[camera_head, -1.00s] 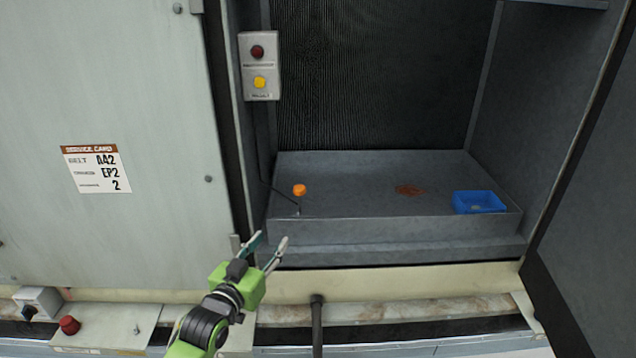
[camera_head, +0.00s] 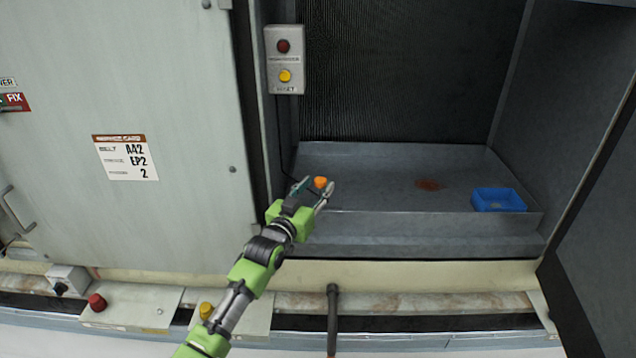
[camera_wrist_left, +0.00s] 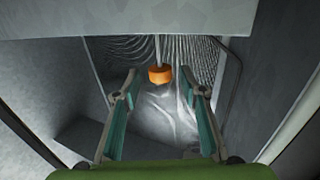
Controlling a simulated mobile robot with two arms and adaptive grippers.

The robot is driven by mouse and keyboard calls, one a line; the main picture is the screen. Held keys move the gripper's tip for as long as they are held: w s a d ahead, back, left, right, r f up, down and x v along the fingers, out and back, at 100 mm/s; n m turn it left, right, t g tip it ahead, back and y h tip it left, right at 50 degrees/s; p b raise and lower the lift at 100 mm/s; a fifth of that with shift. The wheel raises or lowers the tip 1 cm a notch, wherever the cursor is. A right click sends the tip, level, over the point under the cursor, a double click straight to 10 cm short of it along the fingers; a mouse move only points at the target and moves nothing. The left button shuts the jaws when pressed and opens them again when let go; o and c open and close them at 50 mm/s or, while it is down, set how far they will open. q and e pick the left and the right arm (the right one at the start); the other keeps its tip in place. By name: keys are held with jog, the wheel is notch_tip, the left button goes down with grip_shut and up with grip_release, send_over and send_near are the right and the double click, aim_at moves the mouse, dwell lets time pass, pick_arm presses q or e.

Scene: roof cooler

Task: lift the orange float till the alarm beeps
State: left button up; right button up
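The orange float (camera_head: 320,183) is at the left front of the grey drain pan (camera_head: 390,157). My left gripper (camera_head: 314,188) is open, and in the head view its two fingertips appear either side of the float. In the left wrist view the float (camera_wrist_left: 160,74) hangs on a thin rod just beyond the fingertips, centred between them; I see no contact. The alarm box (camera_head: 285,60) on the left wall has a dark red lamp (camera_head: 284,46) above a yellow button (camera_head: 286,76). The lamp looks unlit. My right gripper is not in view.
A blue tray (camera_head: 499,200) stands at the right of the pan, and a rusty patch (camera_head: 429,185) marks its floor. The pan's front wall (camera_head: 430,222) lies to the right of my gripper. A dark upright pipe (camera_head: 333,318) stands in front.

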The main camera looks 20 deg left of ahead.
pick_arm(q)
jog(key=shift+w, duration=0.8)
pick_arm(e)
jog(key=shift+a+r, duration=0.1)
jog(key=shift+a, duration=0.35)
pick_arm(q)
grip_shut()
jog(key=shift+r, duration=0.1)
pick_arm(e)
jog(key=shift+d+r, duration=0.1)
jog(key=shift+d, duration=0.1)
